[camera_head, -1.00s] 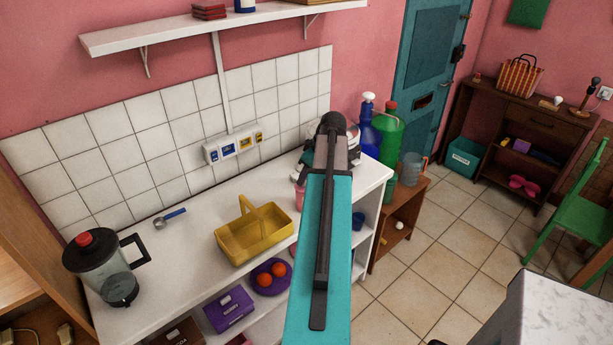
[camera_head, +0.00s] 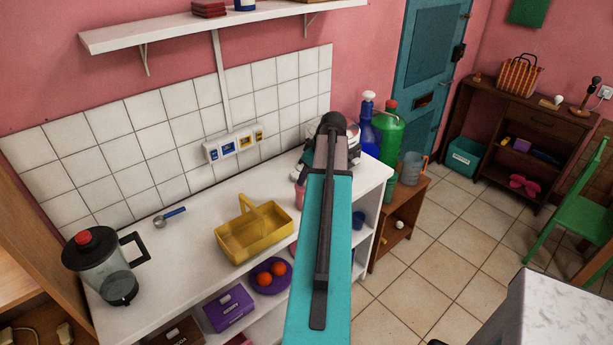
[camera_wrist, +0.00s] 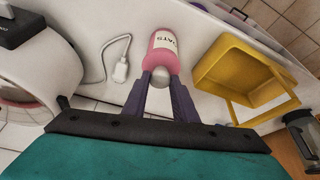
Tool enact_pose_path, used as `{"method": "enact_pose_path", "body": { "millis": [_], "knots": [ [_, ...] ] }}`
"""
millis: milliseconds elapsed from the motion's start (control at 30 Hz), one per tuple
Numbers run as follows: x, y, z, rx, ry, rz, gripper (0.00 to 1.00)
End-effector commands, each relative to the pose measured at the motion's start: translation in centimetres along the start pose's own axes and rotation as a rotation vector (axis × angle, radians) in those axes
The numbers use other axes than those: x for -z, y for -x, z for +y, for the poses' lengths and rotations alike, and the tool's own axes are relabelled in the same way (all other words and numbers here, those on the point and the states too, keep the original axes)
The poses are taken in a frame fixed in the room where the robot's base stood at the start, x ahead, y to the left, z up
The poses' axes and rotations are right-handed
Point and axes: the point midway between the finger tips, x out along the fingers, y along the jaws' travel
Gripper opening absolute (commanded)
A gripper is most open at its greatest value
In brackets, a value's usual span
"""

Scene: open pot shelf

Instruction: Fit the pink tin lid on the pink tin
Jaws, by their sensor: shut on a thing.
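The pink tin (camera_wrist: 163,42) with a white lettered label stands on the white counter, straight ahead of my gripper in the wrist view. In the head view a strip of the pink tin (camera_head: 299,192) shows left of my arm. My gripper (camera_wrist: 161,78) is shut on the pink tin lid (camera_wrist: 160,61), with a pale round knob between the fingers. The lid lies in line with the tin's end and appears against it. I cannot tell whether it is fully seated. My arm hides the gripper and lid in the head view.
A yellow basket (camera_head: 238,247) stands close beside the tin. A white cable with a plug (camera_wrist: 120,70) lies on its other side in the wrist view. A blender (camera_head: 103,262) and a blue-handled scoop (camera_head: 168,217) are farther left, with clear counter between.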

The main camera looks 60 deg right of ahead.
Motion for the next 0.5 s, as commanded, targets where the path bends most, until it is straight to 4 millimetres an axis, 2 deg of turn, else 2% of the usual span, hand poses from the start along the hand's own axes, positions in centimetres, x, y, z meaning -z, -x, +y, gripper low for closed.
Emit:
{"method": "enact_pose_path", "body": {
  "millis": [300,333,433,500],
  "knots": [
    [-0.11,-0.14,-0.04,0.001,0.0,-0.002,0.03],
    [-0.11,-0.14,-0.04,0.001,0.0,-0.002,0.27],
    [-0.11,-0.15,-0.04,0.001,0.0,-0.002,0.44],
    [-0.09,-0.13,-0.03,0.001,0.0,-0.002,0.47]
  ]
}}
